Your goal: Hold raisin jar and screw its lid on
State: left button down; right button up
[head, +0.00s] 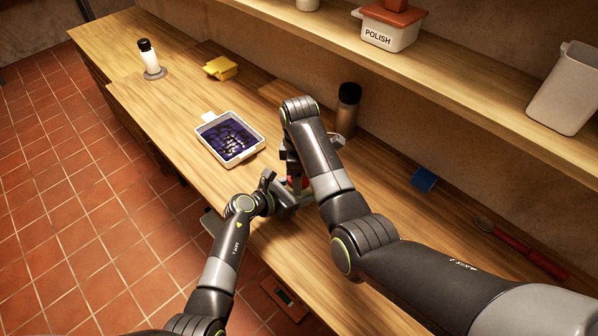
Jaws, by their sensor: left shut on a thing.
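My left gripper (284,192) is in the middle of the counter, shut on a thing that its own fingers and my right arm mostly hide. A small red patch (297,183) shows between the two grippers; it seems to be part of the raisin jar or its lid, but I cannot tell which. My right gripper (291,168) points down right above this spot. Its fingertips are hidden behind its wrist, so its opening does not show. I cannot see whether the lid sits on the jar.
A white tray (201,131) with dark purple contents lies left of the grippers. A dark-topped jar (347,108) stands close behind my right wrist. A shelf (450,98) overhangs the back.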

jog(key=shift+s, duration=0.1)
jog(key=shift+r, duration=2.25)
jog(key=shift+c, duration=0.4)
jog(key=m, duration=0.4)
jog(key=shift+r+m, duration=0.4)
jog(key=m, duration=0.3)
jog(key=r+m, duration=0.1)
jog(key=m, duration=0.6)
jog(key=shift+r+m, duration=0.4)
jog(key=m, duration=0.3)
jog(key=r+m, duration=0.1)
jog(key=m, duration=0.1)
jog(key=shift+m, duration=0.4)
